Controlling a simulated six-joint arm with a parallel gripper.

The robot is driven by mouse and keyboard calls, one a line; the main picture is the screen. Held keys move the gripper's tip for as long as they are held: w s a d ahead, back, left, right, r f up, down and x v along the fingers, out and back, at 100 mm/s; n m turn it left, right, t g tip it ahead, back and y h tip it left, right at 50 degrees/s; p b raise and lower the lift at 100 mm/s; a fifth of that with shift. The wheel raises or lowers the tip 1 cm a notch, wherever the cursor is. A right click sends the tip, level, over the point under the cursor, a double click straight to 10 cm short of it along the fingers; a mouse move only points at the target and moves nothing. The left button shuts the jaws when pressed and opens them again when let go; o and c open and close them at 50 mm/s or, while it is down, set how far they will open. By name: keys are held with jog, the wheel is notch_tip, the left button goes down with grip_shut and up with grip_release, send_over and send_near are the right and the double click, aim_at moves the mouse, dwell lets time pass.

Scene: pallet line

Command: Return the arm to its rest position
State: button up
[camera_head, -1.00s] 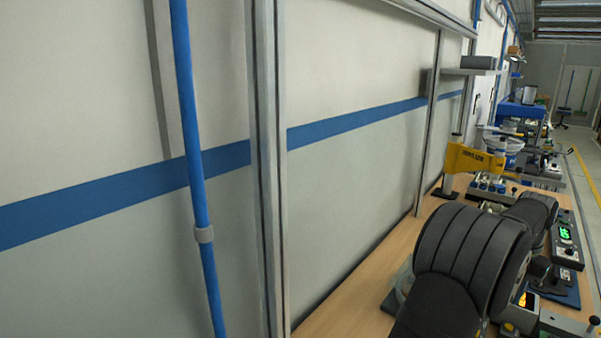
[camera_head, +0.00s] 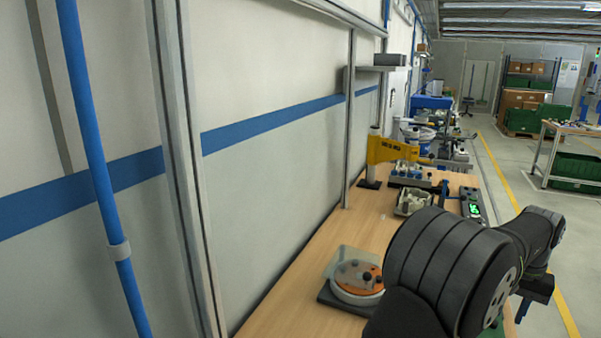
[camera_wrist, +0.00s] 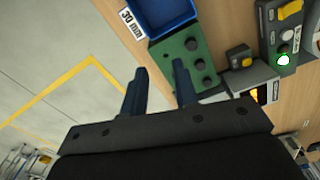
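My gripper (camera_wrist: 160,80) shows in the wrist view with its two dark fingers apart and nothing between them. In the head view my gripper (camera_head: 530,302) is at the right, beyond the dark rounded links of my arm, and is partly hidden. It appears near the right edge of the wooden bench (camera_head: 285,300). In the wrist view the fingers are seen against the grey floor and a green plate with black knobs (camera_wrist: 188,60).
A round fixture with an orange disc (camera_head: 356,278) sits on the bench. Farther back are a yellow bracket (camera_head: 392,151) and a device with a green display (camera_head: 473,209). A blue bin (camera_wrist: 160,14) lies beyond the fingers. Open floor with a yellow line (camera_head: 500,172) is right.

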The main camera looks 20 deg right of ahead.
jog(key=s+d, duration=0.1)
jog(key=s, duration=0.8)
jog(key=w+d+f, duration=0.1)
jog(key=w+f, duration=0.3)
jog(key=w, duration=0.2)
jog(key=shift+w+d+f, duration=0.2)
jog(key=shift+d, duration=0.05)
